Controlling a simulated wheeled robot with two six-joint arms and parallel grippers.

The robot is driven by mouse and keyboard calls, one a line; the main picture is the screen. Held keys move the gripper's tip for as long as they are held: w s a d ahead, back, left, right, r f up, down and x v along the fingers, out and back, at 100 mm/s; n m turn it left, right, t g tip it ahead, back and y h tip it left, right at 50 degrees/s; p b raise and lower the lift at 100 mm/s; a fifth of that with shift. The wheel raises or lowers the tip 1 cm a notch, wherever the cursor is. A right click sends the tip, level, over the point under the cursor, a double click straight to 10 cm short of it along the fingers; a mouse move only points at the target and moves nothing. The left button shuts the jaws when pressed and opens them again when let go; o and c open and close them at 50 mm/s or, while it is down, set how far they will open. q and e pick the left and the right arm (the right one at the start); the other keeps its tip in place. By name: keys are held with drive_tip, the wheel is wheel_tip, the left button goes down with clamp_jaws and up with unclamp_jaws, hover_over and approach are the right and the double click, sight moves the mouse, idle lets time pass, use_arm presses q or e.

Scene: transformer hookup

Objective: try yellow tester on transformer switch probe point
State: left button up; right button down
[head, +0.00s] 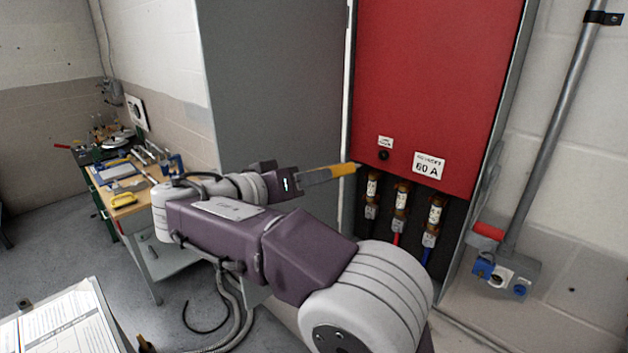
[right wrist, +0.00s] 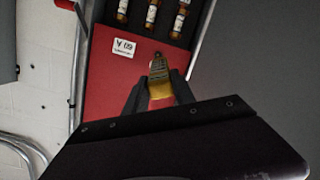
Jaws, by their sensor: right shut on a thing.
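The yellow tester (head: 335,171) is held in my right gripper (head: 300,180), in front of the switch cabinet. Its yellow end points right, toward the lower left of the red panel (head: 435,75). In the head view a small dark round point (head: 384,155) lies on the panel under a little white label, to the right of the tester's tip. A gap shows between tip and point; contact cannot be seen. In the right wrist view the tester (right wrist: 159,75) stands out between the dark fingers, over the red panel (right wrist: 105,85). My left gripper is not in view.
Below the panel are three fuses (head: 401,198) with coloured cables. A grey cabinet door (head: 275,80) stands open at left. A red lever (head: 488,231) is at right. A workbench (head: 128,203) with tools stands far left. A printed sheet (head: 65,325) is lower left.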

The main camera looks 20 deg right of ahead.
sight(340, 165)
drive_tip(key=x, duration=0.4)
drive_tip(key=r+p+x, duration=0.1)
drive_tip(key=x, duration=0.1)
drive_tip(key=shift+d+r, duration=0.1)
drive_tip(key=shift+d, duration=0.25)
drive_tip(key=shift+w+d, duration=0.25)
drive_tip(key=shift+d, duration=0.05)
drive_tip(key=shift+w+d, duration=0.15)
drive_tip(key=shift+d, duration=0.3)
idle(0.6)
drive_tip(key=shift+b, duration=0.4)
idle(0.9)
idle(0.3)
